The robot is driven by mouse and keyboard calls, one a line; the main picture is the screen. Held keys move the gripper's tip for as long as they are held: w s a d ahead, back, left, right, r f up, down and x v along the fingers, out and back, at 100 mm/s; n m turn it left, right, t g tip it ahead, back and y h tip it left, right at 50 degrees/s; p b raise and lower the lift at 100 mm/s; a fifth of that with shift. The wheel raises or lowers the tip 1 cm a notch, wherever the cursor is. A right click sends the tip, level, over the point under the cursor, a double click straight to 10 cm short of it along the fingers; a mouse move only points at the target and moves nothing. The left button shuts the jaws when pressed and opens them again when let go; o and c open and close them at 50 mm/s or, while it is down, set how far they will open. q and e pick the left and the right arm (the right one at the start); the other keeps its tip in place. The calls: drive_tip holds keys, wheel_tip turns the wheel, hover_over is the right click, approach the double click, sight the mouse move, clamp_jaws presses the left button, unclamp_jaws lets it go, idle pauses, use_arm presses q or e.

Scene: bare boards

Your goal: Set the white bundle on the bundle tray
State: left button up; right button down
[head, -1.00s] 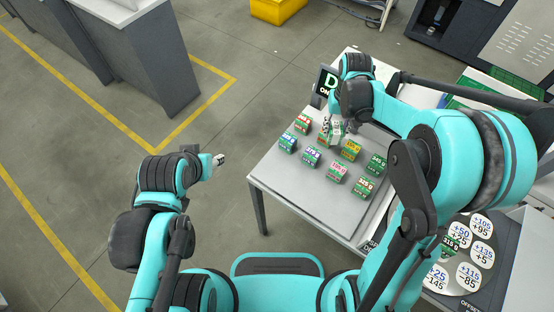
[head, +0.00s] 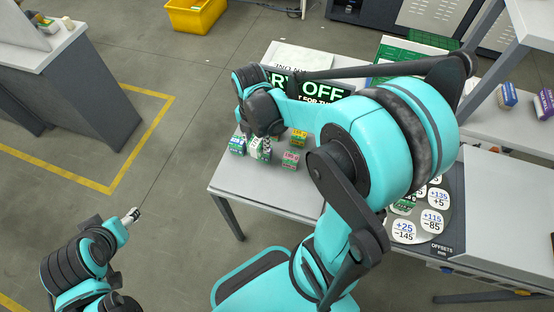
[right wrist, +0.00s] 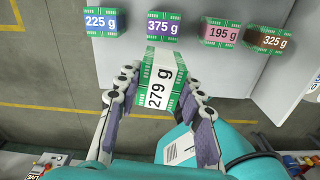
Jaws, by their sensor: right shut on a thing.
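The white bundle (right wrist: 160,82), a white block with green ends labelled 279 g, is held between the fingers of my right gripper (right wrist: 156,95) in the right wrist view. In the head view the white bundle (head: 260,149) shows just below my right gripper (head: 262,139), over the grey table, close beside the blue bundle (head: 237,146). Its clearance above the table is hard to tell. My left gripper (head: 132,214) is out over the floor, away from the table, too small to read its fingers. I cannot pick out the bundle tray for sure.
A round offsets board (head: 445,205) is at right. A yellow bin (head: 195,14) stands on the floor.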

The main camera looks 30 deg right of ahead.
drive_tip(key=shift+s+d+n, duration=0.1)
drive_tip(key=shift+s+n, duration=0.2)
drive_tip(key=shift+n, duration=0.4)
drive_tip(key=w+a+f+b, duration=0.1)
drive_tip(key=a+f, duration=0.1)
drive_tip(key=a, duration=0.1)
drive_tip(key=w+a+f+b, duration=0.1)
drive_tip(key=w+a+f, duration=0.1)
drive_tip(key=a, duration=0.2)
drive_tip(key=w+a+f+b, duration=0.1)
drive_tip(key=a+f, duration=0.2)
drive_tip(key=shift+w+a+b, duration=0.2)
drive_tip(key=shift+w+b, duration=0.1)
drive_tip(key=shift+w, duration=0.05)
drive_tip(key=shift+a+f, duration=0.1)
wheel_tip(320, 180, down, 4)
drive_tip(key=shift+r+b, duration=0.1)
drive_tip(key=shift+b, duration=0.85)
